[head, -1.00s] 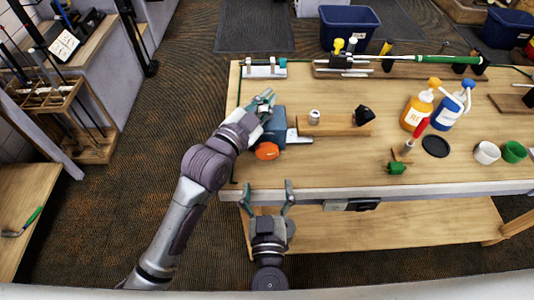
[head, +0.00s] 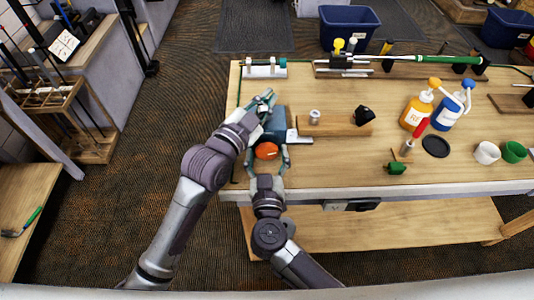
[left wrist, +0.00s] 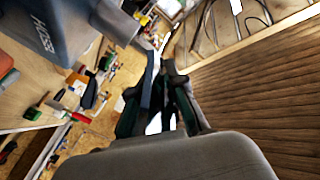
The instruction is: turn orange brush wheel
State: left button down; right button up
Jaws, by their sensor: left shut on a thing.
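The orange brush wheel (head: 267,151) is on the front end of the blue-grey machine (head: 276,122), near the table's front left corner. My right gripper (head: 268,155) is open, with one finger on each side of the wheel. Whether the fingers touch the wheel is too small to tell. My left gripper (head: 264,100) is at the machine's far left side. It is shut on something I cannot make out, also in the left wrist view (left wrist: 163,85).
On the wooden table (head: 330,160), a wooden block (head: 335,124) is right of the machine. A green piece (head: 396,168), a red-handled tool (head: 414,135), bottles (head: 416,108) and cups (head: 487,152) stand further right. A golf club with a green grip (head: 430,58) lies along the back.

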jog(key=c, duration=0.8)
jog(key=m, duration=0.4)
jog(key=shift+m, duration=0.4)
jog(key=o, duration=1.2)
jog(key=shift+s+a, duration=0.1)
jog(key=shift+s, duration=5.9)
jog(key=shift+c, duration=0.2)
